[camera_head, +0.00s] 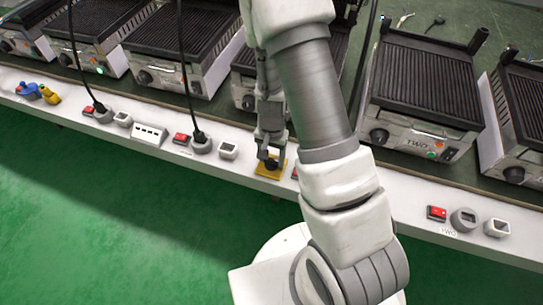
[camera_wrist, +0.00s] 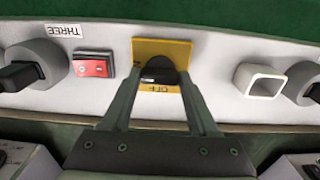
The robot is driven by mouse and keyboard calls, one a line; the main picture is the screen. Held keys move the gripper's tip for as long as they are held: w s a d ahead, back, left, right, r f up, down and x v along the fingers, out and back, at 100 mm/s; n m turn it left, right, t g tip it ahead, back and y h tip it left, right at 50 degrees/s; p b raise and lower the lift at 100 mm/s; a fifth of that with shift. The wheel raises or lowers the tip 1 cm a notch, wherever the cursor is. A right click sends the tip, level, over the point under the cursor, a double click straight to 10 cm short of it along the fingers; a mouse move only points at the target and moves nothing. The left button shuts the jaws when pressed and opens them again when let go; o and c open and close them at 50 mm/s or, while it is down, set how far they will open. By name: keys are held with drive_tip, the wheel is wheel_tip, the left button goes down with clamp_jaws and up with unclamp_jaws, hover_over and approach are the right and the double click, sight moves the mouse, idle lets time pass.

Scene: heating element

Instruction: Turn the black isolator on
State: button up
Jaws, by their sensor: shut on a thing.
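The black isolator (camera_wrist: 160,68) is a dark knob on a yellow plate (camera_wrist: 162,46) set in the white panel strip. Upside-down "OFF" lettering shows on the plate below the knob in the wrist view. In the head view the isolator (camera_head: 271,163) sits below my gripper (camera_head: 269,152), on the same yellow plate (camera_head: 262,171). In the wrist view my gripper (camera_wrist: 160,74) has one finger on each side of the knob and is shut on it. The fingers cover the knob's sides, so its exact turn angle is hard to tell.
A red switch (camera_wrist: 93,66) and a round grey socket with a black plug (camera_wrist: 36,66) lie left of the plate in the wrist view. A square grey socket (camera_wrist: 264,79) lies right. Grills, including one marked TWO (camera_head: 419,95), stand behind the strip.

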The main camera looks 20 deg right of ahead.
drive_tip(key=o, duration=1.4)
wheel_tip(320, 180, up, 17)
drive_tip(key=p, duration=0.6)
drive_tip(key=shift+r, duration=0.2)
wheel_tip(320, 180, up, 12)
drive_tip(key=n+t+y+p, duration=0.1)
drive_tip(key=n+p, duration=0.1)
drive_tip(key=p, duration=0.1)
hover_over(271, 160)
drive_tip(key=s+a, duration=0.1)
drive_tip(key=s, duration=0.1)
drive_tip(key=s+r+n+t+p, duration=0.1)
drive_tip(key=s+r+p, duration=0.1)
drive_tip(key=s+r, duration=0.2)
drive_tip(key=s+r+n+t+p, duration=0.2)
drive_tip(key=s+r, duration=0.2)
drive_tip(key=r, duration=0.6)
drive_tip(key=s+d+r+n+t+h+p, duration=0.1)
drive_tip(key=s+r, duration=0.3)
drive_tip(key=r, duration=0.4)
drive_tip(key=shift+n+t+p, duration=0.3)
drive_tip(key=shift+n+p, duration=0.4)
drive_tip(key=shift+p, duration=0.2)
